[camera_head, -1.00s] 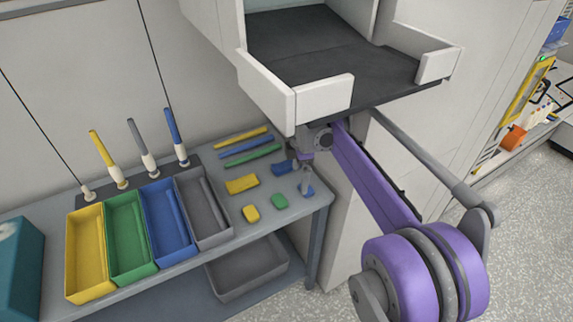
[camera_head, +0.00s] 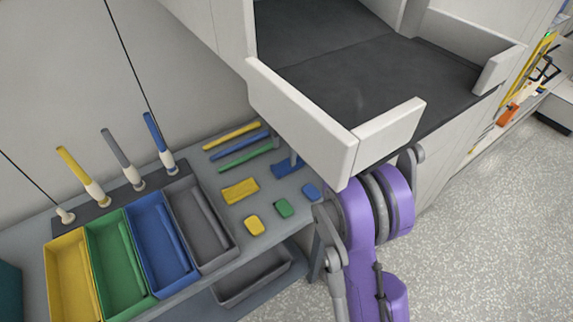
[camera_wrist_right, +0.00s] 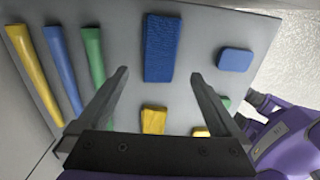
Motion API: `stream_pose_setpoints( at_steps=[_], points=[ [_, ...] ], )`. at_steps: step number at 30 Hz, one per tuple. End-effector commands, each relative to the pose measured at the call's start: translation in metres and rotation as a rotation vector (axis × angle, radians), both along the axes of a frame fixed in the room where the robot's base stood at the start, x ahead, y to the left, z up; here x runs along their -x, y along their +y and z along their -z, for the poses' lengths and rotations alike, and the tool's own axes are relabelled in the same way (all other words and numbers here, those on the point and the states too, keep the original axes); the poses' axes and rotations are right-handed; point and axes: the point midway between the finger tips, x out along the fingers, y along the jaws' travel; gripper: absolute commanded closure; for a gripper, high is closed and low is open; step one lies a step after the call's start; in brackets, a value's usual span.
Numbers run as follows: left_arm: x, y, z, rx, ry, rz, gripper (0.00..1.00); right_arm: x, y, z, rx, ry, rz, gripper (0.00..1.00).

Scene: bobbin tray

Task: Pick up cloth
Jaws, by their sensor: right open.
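A flat blue cloth (camera_head: 284,171) lies on the grey bench top, and it also shows in the right wrist view (camera_wrist_right: 161,50). A yellow cloth (camera_head: 240,191) lies to its left, and it shows below the blue one in the wrist view (camera_wrist_right: 154,121). My right gripper (camera_wrist_right: 159,75) is open and empty. Its two fingers stand either side of the blue cloth's near end in the wrist view; their height above it is unclear. In the head view a white-walled shelf partly hides this gripper (camera_head: 286,152). My left gripper is not in view.
Yellow, green and blue pads (camera_head: 311,192) lie near the cloths. Several coloured strips (camera_head: 247,153) lie behind. Yellow, green, blue and grey bins (camera_head: 208,243) stand left. The dark shelf (camera_head: 390,75) with white walls overhangs the bench's right side.

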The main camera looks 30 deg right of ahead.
Motion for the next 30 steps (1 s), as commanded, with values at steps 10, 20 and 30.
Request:
stream_pose_setpoints(
  at_steps=[10,20,30],
  points=[
    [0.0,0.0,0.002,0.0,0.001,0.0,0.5,0.0,0.005,0.038,0.0,0.0,-0.001,0.0],
    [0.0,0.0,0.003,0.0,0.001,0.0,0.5,0.0,0.005,0.061,0.0,0.0,0.0,0.0],
    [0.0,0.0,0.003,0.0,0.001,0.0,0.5,0.0,0.005,0.06,0.0,0.0,0.0,0.4]
  ],
)
